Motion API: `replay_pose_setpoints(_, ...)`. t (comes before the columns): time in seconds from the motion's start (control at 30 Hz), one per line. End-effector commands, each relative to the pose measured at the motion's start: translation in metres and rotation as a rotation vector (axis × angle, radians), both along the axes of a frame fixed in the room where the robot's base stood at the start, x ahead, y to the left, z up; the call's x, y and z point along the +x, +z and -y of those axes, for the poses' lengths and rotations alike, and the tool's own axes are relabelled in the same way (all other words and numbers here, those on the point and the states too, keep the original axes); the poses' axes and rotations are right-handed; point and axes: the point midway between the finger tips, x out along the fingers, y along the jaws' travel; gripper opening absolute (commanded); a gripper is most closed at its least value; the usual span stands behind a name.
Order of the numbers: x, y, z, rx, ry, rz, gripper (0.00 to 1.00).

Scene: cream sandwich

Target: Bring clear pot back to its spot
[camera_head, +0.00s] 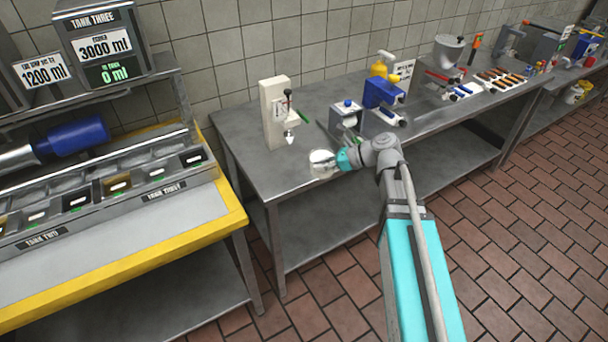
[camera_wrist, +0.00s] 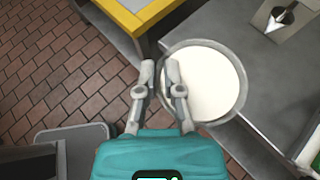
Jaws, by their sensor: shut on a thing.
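The clear pot (camera_head: 321,158) is at the front edge of the grey metal table in the head view. In the wrist view the pot (camera_wrist: 238,85) is round and holds a white filling. My gripper (camera_wrist: 161,78) is shut on the pot's near wall, one finger outside and one apparently inside the rim. In the head view my gripper (camera_head: 340,161) reaches the pot from the right. I cannot tell whether the pot's base touches the table.
A cream-white dispenser (camera_head: 272,117) with a pointed nozzle stands behind the pot. A small blue-and-white machine (camera_head: 347,118) and a blue machine (camera_head: 383,94) stand to the right. A yellow-edged counter (camera_head: 232,215) is on the left. Some table surface left of the pot is bare.

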Motion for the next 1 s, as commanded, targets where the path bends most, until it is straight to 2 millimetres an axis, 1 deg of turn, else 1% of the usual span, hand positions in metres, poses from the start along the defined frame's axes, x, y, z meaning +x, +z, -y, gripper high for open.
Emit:
replay_pose_setpoints(0.03,-0.006,0.001,-0.002,0.001,0.007,0.001,0.00)
replay_pose_setpoints(0.17,-0.011,0.001,-0.004,0.001,0.018,0.001,0.00)
replay_pose_setpoints(0.57,-0.009,0.000,-0.005,0.001,0.019,0.001,0.00)
replay_pose_setpoints(0.67,-0.003,-0.004,-0.007,0.001,0.020,0.000,0.00)
replay_pose_setpoints(0.77,0.008,-0.009,-0.012,0.001,0.021,0.001,0.00)
replay_pose_setpoints(1.0,0.045,-0.028,-0.027,0.001,0.020,0.000,0.00)
